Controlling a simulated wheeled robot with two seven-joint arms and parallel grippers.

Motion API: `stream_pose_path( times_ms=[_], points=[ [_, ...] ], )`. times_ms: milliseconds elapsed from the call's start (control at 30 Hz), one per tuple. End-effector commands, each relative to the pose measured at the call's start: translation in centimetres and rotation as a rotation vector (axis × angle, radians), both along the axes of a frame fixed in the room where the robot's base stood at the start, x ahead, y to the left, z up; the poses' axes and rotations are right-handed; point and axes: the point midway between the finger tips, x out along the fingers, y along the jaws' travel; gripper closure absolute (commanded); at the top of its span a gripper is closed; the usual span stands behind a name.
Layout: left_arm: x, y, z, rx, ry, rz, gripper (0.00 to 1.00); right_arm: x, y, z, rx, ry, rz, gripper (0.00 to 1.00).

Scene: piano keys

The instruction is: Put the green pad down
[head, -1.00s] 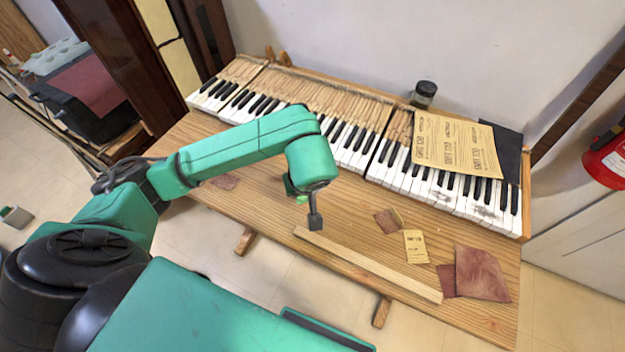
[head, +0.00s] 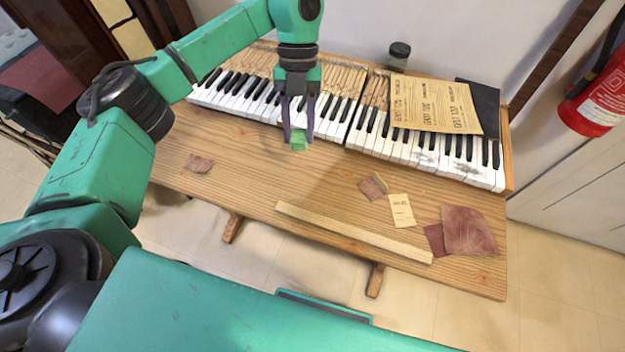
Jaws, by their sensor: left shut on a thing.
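The green pad (head: 299,139) is a small green block between the fingertips of my left gripper (head: 297,137). The gripper points down, shut on the pad, near the front edge of the piano keys (head: 395,146) and over the wooden table (head: 240,170). I cannot tell how high the pad is above the table or whether it touches anything. My right gripper is not in view.
A long wooden strip (head: 352,231) lies along the table's front. Reddish-brown sandpaper pieces (head: 468,231) and a small yellow card (head: 401,210) lie at the right. Yellow sheets (head: 434,103) cover some keys. A dark jar (head: 399,54) stands behind. The table's left-middle is mostly bare.

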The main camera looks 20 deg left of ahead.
Motion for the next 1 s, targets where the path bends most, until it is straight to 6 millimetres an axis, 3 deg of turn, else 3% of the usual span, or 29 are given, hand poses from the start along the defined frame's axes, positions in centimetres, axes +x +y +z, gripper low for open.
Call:
stream_pose_path(
  times_ms=[300,400,500,633,900,1000],
  points=[
    [-0.1,-1.8,4.4,-0.002,0.001,0.990,1.00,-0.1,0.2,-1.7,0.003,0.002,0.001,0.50],
    [-0.2,-2.0,5.7,0.002,-0.002,1.182,1.00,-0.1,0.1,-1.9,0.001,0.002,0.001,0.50],
    [-0.2,-2.2,5.9,0.005,0.002,1.268,1.00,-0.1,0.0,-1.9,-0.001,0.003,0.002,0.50],
    [-0.3,-2.2,3.3,0.012,0.008,1.284,1.00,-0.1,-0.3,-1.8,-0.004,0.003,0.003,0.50],
    [-0.4,-2.2,-5.7,0.011,0.009,1.282,1.00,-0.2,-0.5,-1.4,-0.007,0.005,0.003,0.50],
    [-0.3,-2.2,-8.1,0.009,0.006,1.281,1.00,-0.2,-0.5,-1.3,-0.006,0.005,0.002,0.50]
  ],
)
